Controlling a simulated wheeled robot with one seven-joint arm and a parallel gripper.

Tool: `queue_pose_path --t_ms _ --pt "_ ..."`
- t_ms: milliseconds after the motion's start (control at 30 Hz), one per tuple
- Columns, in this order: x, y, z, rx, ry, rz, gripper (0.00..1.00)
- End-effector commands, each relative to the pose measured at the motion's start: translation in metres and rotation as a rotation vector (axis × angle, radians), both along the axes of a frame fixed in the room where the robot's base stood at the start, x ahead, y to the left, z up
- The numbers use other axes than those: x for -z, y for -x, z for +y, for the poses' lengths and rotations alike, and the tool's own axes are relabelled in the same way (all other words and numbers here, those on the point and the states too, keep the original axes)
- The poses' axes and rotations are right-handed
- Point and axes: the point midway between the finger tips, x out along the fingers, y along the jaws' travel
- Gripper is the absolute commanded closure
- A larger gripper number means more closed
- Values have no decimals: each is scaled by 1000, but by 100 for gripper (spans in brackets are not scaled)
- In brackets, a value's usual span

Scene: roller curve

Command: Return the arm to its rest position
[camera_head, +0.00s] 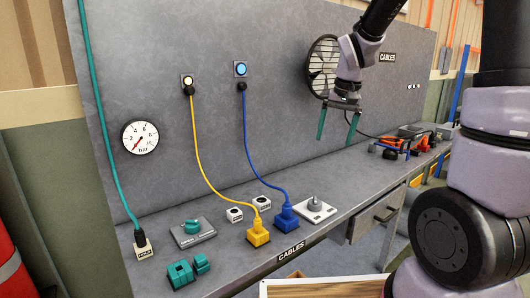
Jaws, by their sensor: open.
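My gripper (338,128) hangs in the air in front of the grey back panel, to the right of the cables. Its two green fingers point down and stand apart, with nothing between them. My arm comes in from the upper right. The grey workbench (340,181) lies below it. A yellow plug (258,234) and a blue plug (286,216) stand on the bench, lower left of the gripper. Their yellow cable (201,155) and blue cable (252,153) run up to round sockets on the panel.
A round fan (323,65) on the panel is close behind my gripper. A green cable (96,105) hangs at left beside a gauge (141,137). A green valve handle (192,227) and green blocks (181,273) are at front left. Tools (397,142) lie at the bench's far right.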

Motion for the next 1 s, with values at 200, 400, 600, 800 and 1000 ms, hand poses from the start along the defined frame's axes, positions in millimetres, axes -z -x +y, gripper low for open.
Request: queue_pose_path --t_ms 200,400,600,800,1000 --pt "-73 59 -18 49 -60 -151 9" --pt "-114 119 -27 83 -102 -282 9" --pt "-130 161 -30 102 -127 -375 9" --pt "-133 175 -31 107 -134 -404 9" --pt "-133 175 -31 107 -134 -404 9"
